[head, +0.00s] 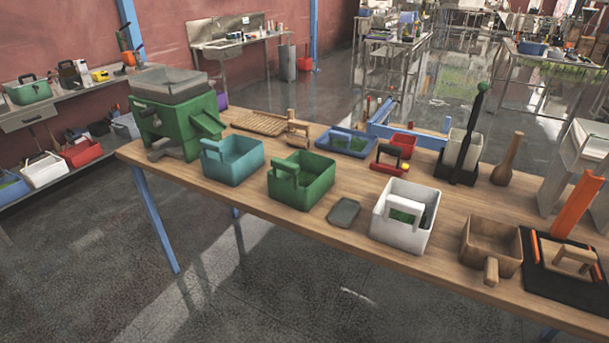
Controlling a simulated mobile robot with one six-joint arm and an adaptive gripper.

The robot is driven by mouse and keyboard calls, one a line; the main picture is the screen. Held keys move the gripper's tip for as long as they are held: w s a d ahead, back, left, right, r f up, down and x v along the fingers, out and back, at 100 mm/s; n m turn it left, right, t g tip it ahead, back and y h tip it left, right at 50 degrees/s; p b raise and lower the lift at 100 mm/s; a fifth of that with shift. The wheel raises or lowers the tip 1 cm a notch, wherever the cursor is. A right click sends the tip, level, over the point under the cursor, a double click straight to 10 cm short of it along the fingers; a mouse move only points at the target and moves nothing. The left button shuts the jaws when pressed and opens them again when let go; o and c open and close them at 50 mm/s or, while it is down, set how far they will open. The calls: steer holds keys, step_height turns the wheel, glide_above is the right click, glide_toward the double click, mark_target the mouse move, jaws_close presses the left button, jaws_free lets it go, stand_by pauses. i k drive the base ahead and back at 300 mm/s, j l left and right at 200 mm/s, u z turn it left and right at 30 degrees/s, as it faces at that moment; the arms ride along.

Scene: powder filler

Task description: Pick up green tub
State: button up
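A green tub (317,187) with an arched handle stands upright on the wooden table (270,214), near its front edge in the head view. It sits between a teal tub (238,168) on its left and a flat grey lid-like piece (344,212) on its right. The visible inside of the green tub looks empty. My gripper is not in view, and nothing is seen touching the tub.
A white tub (412,235) and a wooden box (486,252) stand further right. A green machine (168,140) stands at the table's left end. Behind the green tub are a blue tray (370,152) and wooden pieces (297,128). Open floor lies in front.

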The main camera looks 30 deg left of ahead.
mark_target(298, 181)
steer(key=u, duration=1.25)
